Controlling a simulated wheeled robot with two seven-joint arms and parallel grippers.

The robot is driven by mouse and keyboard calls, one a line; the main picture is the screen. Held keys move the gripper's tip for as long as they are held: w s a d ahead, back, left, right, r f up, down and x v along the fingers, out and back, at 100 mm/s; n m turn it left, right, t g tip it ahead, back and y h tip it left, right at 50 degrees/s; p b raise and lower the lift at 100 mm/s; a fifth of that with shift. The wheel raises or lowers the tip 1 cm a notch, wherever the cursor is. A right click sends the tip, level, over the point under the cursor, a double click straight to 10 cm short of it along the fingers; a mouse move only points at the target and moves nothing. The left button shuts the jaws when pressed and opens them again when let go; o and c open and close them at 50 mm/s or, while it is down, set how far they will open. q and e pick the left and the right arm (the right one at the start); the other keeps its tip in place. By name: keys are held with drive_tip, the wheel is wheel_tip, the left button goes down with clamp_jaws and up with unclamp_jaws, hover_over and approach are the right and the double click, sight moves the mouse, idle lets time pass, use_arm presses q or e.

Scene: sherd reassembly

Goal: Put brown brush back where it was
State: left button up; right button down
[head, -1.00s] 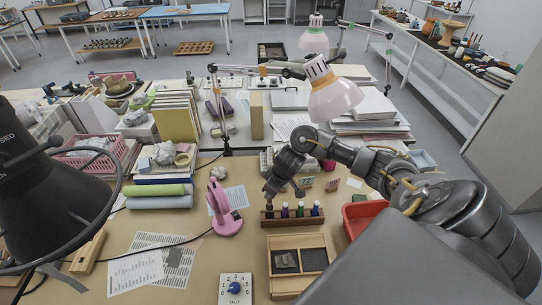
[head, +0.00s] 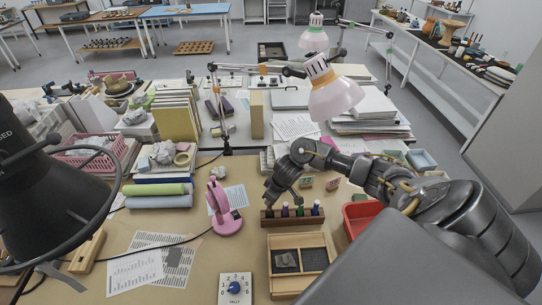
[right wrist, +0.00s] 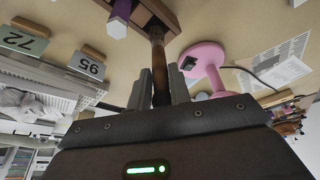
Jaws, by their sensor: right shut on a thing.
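The brown brush (right wrist: 158,55) is between the fingers of my right gripper (right wrist: 164,88) in the right wrist view. Its far end meets the wooden rack (right wrist: 150,12); I cannot tell how deep it sits in a hole. In the head view my right gripper (head: 270,197) is at the left end of the rack (head: 291,219), reaching down over it. My left gripper is not in view.
A pink lamp-like stand (head: 223,207) is left of the rack. A wooden tray (head: 298,262) with dark pieces lies in front. A red bin (head: 360,215) is to the right. Number cards (right wrist: 24,40) stand near the rack. A dial box (head: 235,288) is at the front.

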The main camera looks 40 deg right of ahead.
drive_tip(key=c, duration=1.3)
unclamp_jaws()
drive_tip(key=shift+r, duration=0.5)
drive_tip(key=p+v, duration=0.1)
drive_tip(key=v, duration=1.1)
drive_tip(key=shift+r+p, duration=0.15)
drive_tip(key=shift+p, duration=0.15)
